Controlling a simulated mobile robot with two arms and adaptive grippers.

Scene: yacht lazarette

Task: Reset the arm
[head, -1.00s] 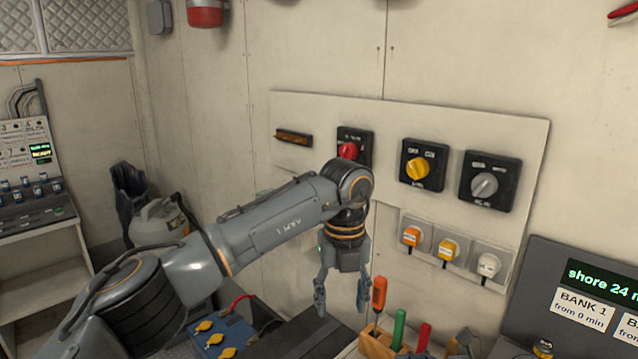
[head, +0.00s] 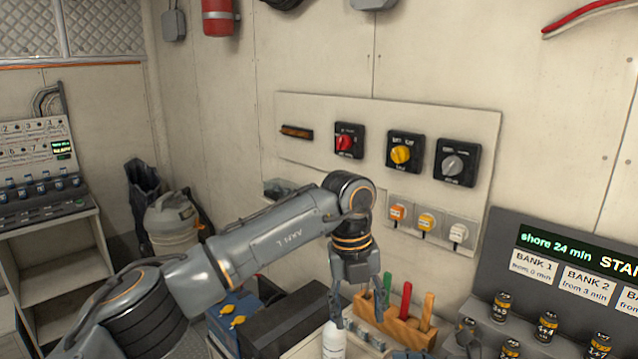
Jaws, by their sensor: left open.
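My left arm reaches in from the lower left in the head view. Its gripper (head: 357,306) points down with its two fingers apart, open and with nothing visible between them. It hangs below the switch panel (head: 300,103) on the wall, in front of a wooden tool holder (head: 408,332). A white bottle (head: 333,341) shows just below the left fingertip; I cannot tell whether they touch. My right gripper is not in view.
The panel bears red (head: 344,142), yellow (head: 401,154) and grey (head: 452,165) rotary switches above several plugs. At right stands a battery rack (head: 500,262) with several cells. A black case (head: 285,322) lies beside the arm.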

